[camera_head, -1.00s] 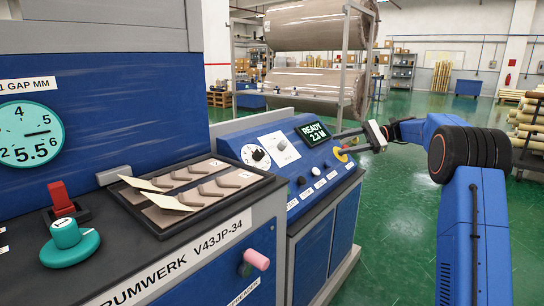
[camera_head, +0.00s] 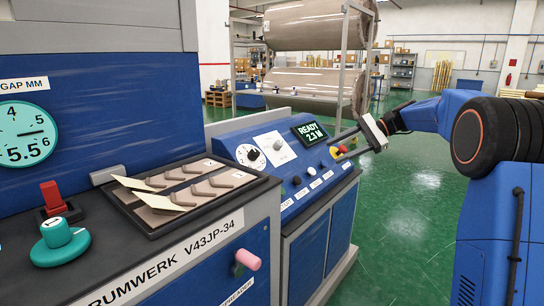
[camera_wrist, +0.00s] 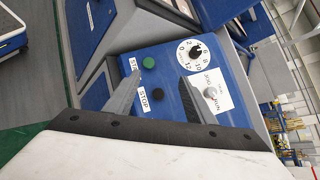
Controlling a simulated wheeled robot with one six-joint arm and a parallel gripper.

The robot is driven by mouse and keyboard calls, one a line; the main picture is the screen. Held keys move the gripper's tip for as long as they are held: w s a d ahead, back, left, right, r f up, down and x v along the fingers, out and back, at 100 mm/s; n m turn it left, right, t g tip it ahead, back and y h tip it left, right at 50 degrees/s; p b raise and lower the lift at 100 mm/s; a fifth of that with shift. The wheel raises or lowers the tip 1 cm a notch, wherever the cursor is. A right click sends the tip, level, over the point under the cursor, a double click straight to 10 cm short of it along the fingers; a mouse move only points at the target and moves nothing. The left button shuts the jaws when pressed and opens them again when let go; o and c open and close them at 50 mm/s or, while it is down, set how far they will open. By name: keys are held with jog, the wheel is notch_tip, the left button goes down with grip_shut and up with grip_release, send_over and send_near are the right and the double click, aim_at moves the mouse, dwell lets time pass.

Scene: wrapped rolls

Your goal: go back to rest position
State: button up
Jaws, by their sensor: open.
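My gripper (camera_head: 346,145) is in front of the blue control console (camera_head: 225,146), near its right end. In the wrist view my gripper (camera_wrist: 155,88) has its two fingers spread apart, with nothing between them but the view of the panel. The panel shows a green button (camera_wrist: 149,62), a black button (camera_wrist: 157,95) and a dial (camera_wrist: 196,52). The screen (camera_head: 309,132) reads READY. I cannot tell whether the gripper touches the panel.
A blue machine with a gauge (camera_head: 27,134), a red switch (camera_head: 53,196), a teal knob (camera_head: 58,240) and a tray (camera_head: 245,186) of sample pieces stands at the left. Wrapped rolls (camera_head: 312,25) hang on a rack behind. Green floor (camera_head: 385,215) is open at the right.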

jog(key=s+a+f+n+t+h, duration=0.1)
jog(key=s+f+n+h, duration=0.15)
jog(key=s, duration=1.05)
jog(key=s+f+n+h, duration=0.1)
jog(key=s+f+h, duration=0.25)
jog(key=s, duration=0.95)
jog(key=s+d+f+n+t+h, duration=0.1)
jog(key=s+d+f+n+h, duration=0.2)
jog(key=s+f, duration=0.3)
jog(key=s+d+f+n+t+h, duration=0.2)
jog(key=s+f, duration=0.4)
jog(key=s, duration=0.9)
jog(key=shift+s+d+f+n+t+h, duration=0.35)
jog(key=shift+d+n+h, duration=0.4)
jog(key=shift+d, duration=0.3)
jog(key=shift+c, duration=0.4)
